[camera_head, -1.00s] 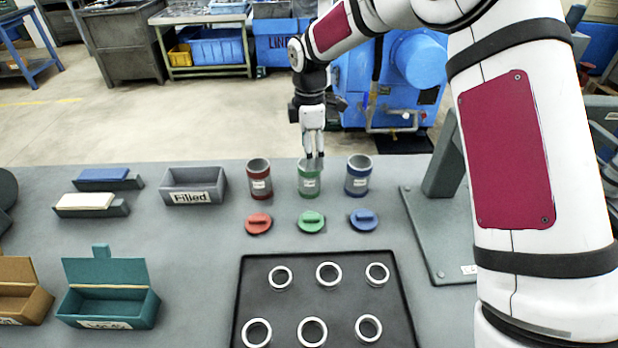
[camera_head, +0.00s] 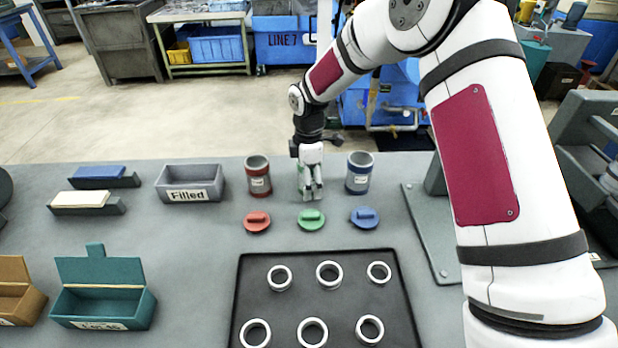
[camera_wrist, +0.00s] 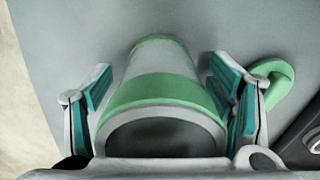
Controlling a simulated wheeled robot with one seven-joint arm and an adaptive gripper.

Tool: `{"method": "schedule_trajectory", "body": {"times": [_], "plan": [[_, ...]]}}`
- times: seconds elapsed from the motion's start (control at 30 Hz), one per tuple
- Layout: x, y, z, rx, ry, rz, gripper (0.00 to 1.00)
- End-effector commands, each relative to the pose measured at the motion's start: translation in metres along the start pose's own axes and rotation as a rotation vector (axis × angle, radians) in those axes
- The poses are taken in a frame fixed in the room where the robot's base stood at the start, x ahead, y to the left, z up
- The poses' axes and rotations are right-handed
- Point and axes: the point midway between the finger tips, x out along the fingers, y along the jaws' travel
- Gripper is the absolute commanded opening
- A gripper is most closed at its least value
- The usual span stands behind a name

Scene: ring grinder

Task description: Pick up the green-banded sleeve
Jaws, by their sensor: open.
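The green-banded sleeve (camera_wrist: 162,62) is a grey-white cylinder with a green band at each end. The teal-padded fingers stand one on each side, with a visible gap at the left finger. In the head view my gripper (camera_head: 311,192) is down at the sleeve's place between the red and blue containers and hides most of it. The gripper is open. I cannot tell whether the right finger touches the sleeve.
A red-banded sleeve (camera_head: 258,177) stands to the left and a blue-banded sleeve (camera_head: 359,175) close to the right. Red (camera_head: 257,222), green (camera_head: 311,219) and blue (camera_head: 364,217) lids lie in front. A black tray (camera_head: 245,290) holds several rings. A grey "Filled" bin (camera_head: 190,195) stands left.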

Motion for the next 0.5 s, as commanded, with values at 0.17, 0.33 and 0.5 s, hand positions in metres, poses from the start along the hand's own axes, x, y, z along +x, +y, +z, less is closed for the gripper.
{"method": "schedule_trajectory", "body": {"times": [0.17, 0.33, 0.5], "plan": [[-0.0008, -0.0001, -0.0001, 0.000, 0.000, 0.000, 0.62], [-0.0010, -0.0001, -0.0001, 0.000, 0.000, 0.000, 0.27], [-0.0012, 0.0000, -0.0001, 0.000, 0.000, 0.000, 0.26]]}}
